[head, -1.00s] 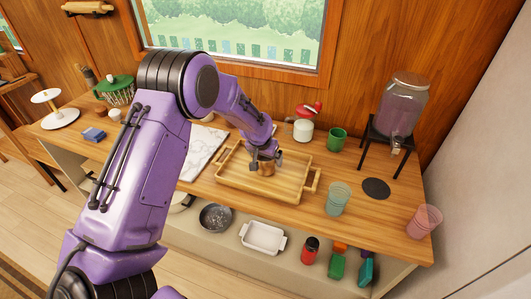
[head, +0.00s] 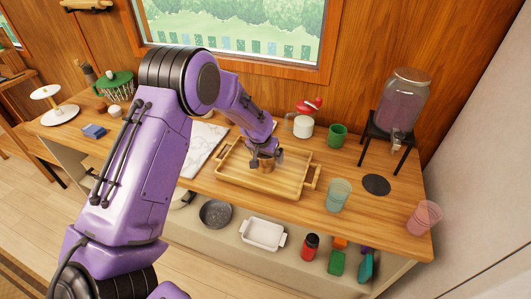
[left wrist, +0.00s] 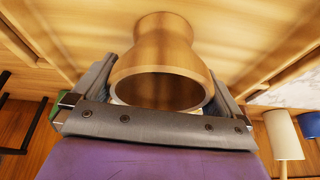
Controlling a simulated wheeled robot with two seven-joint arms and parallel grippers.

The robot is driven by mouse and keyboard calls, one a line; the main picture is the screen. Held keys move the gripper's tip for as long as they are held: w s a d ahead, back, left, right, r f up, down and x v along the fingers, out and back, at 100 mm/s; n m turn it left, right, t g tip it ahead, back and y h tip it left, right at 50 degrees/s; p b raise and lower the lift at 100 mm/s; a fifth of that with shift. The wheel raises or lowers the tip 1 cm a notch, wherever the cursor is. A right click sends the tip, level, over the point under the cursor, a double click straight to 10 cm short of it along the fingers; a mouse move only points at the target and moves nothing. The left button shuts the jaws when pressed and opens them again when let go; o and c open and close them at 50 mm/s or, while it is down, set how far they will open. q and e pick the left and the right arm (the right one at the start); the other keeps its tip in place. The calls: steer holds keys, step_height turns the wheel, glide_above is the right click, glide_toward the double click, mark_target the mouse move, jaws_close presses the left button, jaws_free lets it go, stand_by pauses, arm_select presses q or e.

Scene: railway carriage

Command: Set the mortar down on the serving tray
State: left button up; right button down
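The mortar (head: 266,165) is a small wooden cup with a flared rim and a narrower waist. It is over the wooden serving tray (head: 240,180), near its middle. My left gripper (head: 267,161) reaches down from above with one finger on each side of the mortar. In the left wrist view the mortar (left wrist: 165,55) fills the space between the fingers, which lie close against its rim. It looks upright, with its base at or just above the tray floor; I cannot tell if it touches. My right gripper is out of view.
A white marble board (head: 203,145) lies left of the tray. A green mug (head: 337,135), a teal cup (head: 338,195), a black coaster (head: 376,185) and a drink dispenser (head: 404,105) stand to the right. A white dish (head: 262,235) is on the shelf below.

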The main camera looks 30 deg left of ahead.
arm_select(q)
steer(key=b+v, duration=0.2)
steer(key=v, duration=0.8)
steer(key=shift+s+r, duration=0.1)
steer(key=shift+r, duration=0.15)
steer(key=shift+a, duration=0.1)
jaws_close()
stand_by(0.9)
stand_by(0.4)
